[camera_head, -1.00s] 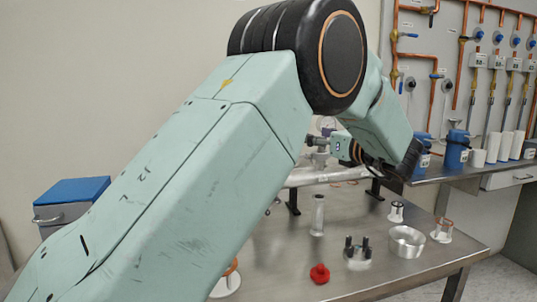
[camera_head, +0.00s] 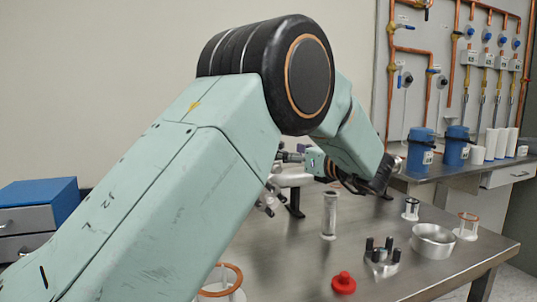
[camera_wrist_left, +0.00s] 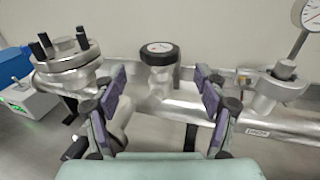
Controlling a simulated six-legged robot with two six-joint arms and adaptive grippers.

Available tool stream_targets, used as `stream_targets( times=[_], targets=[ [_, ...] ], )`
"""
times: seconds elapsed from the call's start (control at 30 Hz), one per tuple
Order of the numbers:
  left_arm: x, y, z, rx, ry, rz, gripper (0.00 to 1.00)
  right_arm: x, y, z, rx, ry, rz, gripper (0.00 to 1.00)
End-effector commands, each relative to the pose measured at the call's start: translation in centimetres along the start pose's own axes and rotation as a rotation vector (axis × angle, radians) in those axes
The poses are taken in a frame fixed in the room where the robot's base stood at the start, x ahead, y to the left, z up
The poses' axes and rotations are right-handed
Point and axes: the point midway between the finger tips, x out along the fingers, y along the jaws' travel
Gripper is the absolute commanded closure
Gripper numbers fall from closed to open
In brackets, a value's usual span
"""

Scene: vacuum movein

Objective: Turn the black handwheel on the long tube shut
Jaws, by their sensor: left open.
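In the left wrist view, the black handwheel (camera_wrist_left: 160,48) is a round knob with a pale marked face on a metal stub, on top of the long silver tube (camera_wrist_left: 275,122). My left gripper (camera_wrist_left: 159,76) is open and empty. Its two fingers stand left and right of the stub in the picture, with the handwheel showing in the gap beyond them; I see no contact. In the head view, my left arm covers most of the tube, and I cannot make out the handwheel. The left gripper (camera_head: 300,157) shows small beside the tube there. My right gripper is not in view.
The tube carries a bolted flange (camera_wrist_left: 70,55) at left and a dial gauge (camera_wrist_left: 311,14) at right. On the steel table (camera_head: 440,272) stand a red knob piece (camera_head: 343,283), a metal ring (camera_head: 432,242) and a glass cylinder (camera_head: 329,215). Blue canisters (camera_head: 456,146) stand behind.

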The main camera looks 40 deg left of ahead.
Motion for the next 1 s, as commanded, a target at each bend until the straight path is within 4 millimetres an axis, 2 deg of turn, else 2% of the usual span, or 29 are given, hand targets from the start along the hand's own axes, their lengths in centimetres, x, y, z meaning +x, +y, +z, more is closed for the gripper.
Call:
stream_targets(
  times=[0.33, 0.5, 0.87, 1.0],
  targets=[
    [4.8, 0.2, -0.1, -0.003, 0.002, 0.002, 0.27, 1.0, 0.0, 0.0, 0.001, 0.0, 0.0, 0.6],
    [6.5, 0.1, 0.1, -0.002, 0.0, 0.001, 0.27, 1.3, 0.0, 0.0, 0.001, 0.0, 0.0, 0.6],
    [7.4, 0.2, 0.1, -0.001, 0.0, 0.0, 0.27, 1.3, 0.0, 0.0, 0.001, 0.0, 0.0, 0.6],
    [7.5, 0.1, 0.1, -0.001, 0.0, 0.0, 0.38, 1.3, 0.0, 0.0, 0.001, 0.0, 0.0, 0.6]
  ],
)
